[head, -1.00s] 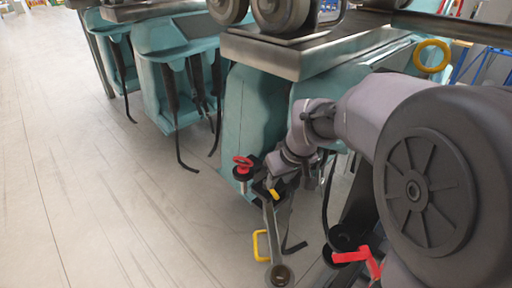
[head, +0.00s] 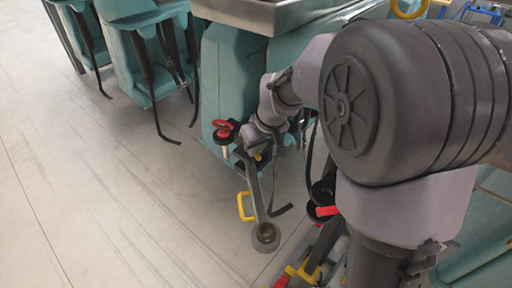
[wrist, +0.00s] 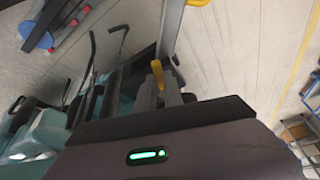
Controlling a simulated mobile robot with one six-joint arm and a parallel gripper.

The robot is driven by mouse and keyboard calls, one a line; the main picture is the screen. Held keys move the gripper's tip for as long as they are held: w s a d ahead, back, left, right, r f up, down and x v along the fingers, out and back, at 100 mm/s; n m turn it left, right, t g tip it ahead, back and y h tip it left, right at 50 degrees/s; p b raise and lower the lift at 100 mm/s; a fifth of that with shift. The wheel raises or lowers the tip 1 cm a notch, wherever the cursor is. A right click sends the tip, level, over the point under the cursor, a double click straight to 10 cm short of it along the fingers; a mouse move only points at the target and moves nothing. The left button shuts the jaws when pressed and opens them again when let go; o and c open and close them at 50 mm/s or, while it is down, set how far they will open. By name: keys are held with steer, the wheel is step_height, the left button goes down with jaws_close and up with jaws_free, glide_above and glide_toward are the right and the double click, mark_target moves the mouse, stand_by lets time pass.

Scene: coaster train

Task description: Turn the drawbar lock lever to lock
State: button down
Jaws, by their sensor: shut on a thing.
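The drawbar (head: 254,190) is a grey bar under the front teal car. It slopes down to a round eye (head: 265,233) and has a yellow handle (head: 244,207) on its side. The drawbar lock lever (head: 258,157) is small and yellow near the bar's upper end. In the wrist view the yellow lever (wrist: 157,75) stands in front of my gripper, in line with the grey bar (wrist: 171,25). My gripper (head: 264,147) is down at the lever and shut on it. The fingertips are mostly hidden by my wrist and the gripper body.
A red-topped knob (head: 223,127) sits just left of my gripper. Another red handle (head: 326,211) is to the right, near my arm. Black straps (head: 165,125) hang from the teal cars behind. A red and yellow piece (head: 298,271) lies low. Open floor is to the left.

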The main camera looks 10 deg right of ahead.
steer(key=a+m+h, duration=0.1)
steer(key=m, duration=0.2)
steer(key=shift+s+a, duration=0.1)
steer(key=shift+a, duration=0.1)
steer(key=m+b, duration=0.1)
steer(key=m, duration=0.1)
steer(key=a+m+h+b, duration=0.1)
steer(key=m, duration=0.1)
steer(key=shift+a+f+h+b, duration=0.2)
steer(key=shift+h+b, duration=0.1)
steer(key=m+b, duration=0.1)
steer(key=w+a+m+h, duration=0.1)
steer(key=m, duration=0.1)
steer(key=shift+a+r+b, duration=0.1)
steer(key=shift+r+b, duration=0.05)
steer(key=shift+b, duration=0.25)
steer(key=shift+w+a+m+g+h, duration=0.25)
steer(key=shift+m+g+h, duration=0.1)
steer(key=shift+m, duration=0.65)
steer(key=shift+w+a+m+g+h, duration=0.2)
steer(key=shift+m+g+h, duration=0.15)
steer(key=shift+m, duration=0.65)
steer(key=c, duration=1.5)
jaws_free()
steer(key=shift+o, duration=0.2)
